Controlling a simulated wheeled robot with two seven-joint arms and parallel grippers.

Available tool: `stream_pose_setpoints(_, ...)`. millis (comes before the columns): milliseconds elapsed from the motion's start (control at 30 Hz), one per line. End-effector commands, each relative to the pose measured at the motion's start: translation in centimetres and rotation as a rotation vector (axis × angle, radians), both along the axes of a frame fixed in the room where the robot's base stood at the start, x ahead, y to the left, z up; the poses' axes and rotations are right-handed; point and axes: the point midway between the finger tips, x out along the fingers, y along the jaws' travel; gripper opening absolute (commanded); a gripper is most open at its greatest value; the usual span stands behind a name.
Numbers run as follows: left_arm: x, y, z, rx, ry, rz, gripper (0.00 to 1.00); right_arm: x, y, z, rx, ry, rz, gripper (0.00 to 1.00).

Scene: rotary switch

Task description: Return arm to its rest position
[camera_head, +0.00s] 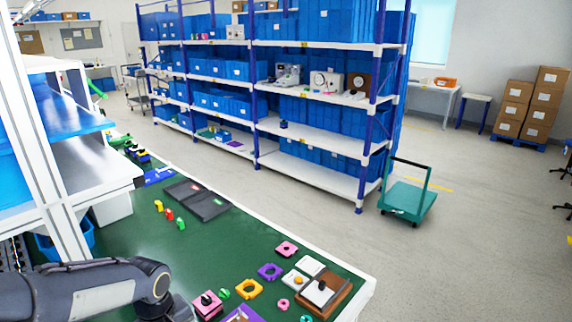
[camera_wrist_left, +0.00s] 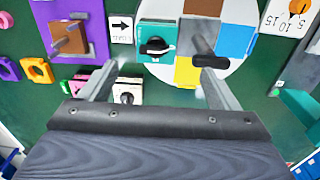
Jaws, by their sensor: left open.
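In the left wrist view my left gripper (camera_wrist_left: 158,78) is open, with nothing between its fingers. A teal rotary switch (camera_wrist_left: 146,36) with a black knob lies ahead of the gap. To its right is a round disc (camera_wrist_left: 183,71) with coloured sectors and a dark handle (camera_wrist_left: 205,38); the right finger overlaps this handle in the picture, and contact cannot be told. In the head view my left arm (camera_head: 80,290) reaches in from the lower left, low over the green table (camera_head: 130,232); its fingers are not clearly visible there. My right gripper is in neither view.
A purple plate with a brown block (camera_wrist_left: 66,36) is at the left in the wrist view. In the head view, a pink block with a black knob (camera_head: 207,304) and several coloured pieces lie near the arm. Black trays (camera_head: 196,200) lie farther back. Blue shelving stands beyond.

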Motion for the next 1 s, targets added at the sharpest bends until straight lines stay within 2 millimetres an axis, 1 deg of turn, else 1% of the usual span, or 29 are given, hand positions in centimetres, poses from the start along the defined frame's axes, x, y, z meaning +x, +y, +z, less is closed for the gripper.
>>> stream_pose_setpoints(33, -0.7, 0.1, 0.8, -0.011, -0.022, -0.02, 0.83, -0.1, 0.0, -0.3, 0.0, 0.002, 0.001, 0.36)
stream_pose_setpoints(167, -2.8, 0.0, 3.0, -0.045, -0.074, -0.1, 0.83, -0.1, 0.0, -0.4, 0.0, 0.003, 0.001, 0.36)
stream_pose_setpoints(267, -4.8, -0.2, 4.8, -0.071, -0.128, -0.176, 0.83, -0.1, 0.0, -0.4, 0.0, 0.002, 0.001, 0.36)
stream_pose_setpoints(367, -7.4, -0.6, 6.5, -0.1, -0.201, -0.268, 0.83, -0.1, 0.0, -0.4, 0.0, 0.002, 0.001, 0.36)
stream_pose_setpoints(433, -9.4, -1.1, 7.6, -0.118, -0.268, -0.346, 0.83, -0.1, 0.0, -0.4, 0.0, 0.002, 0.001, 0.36)
stream_pose_setpoints(500, -11.5, -1.8, 8.4, -0.132, -0.34, -0.429, 0.83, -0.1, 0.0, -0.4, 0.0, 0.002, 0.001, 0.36)
stream_pose_setpoints(600, -13.7, -2.8, 9.0, -0.142, -0.435, -0.531, 0.83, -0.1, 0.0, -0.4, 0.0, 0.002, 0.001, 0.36)
stream_pose_setpoints(700, -15.2, -3.7, 9.2, -0.141, -0.508, -0.609, 0.83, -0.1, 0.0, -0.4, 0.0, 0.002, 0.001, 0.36)
stream_pose_setpoints(800, -16.0, -4.2, 9.3, -0.139, -0.55, -0.656, 0.83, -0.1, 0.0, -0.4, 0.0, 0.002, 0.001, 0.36)
stream_pose_setpoints(1000, -16.3, -4.4, 9.3, -0.135, -0.567, -0.679, 0.83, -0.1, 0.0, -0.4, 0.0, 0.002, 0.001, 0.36)
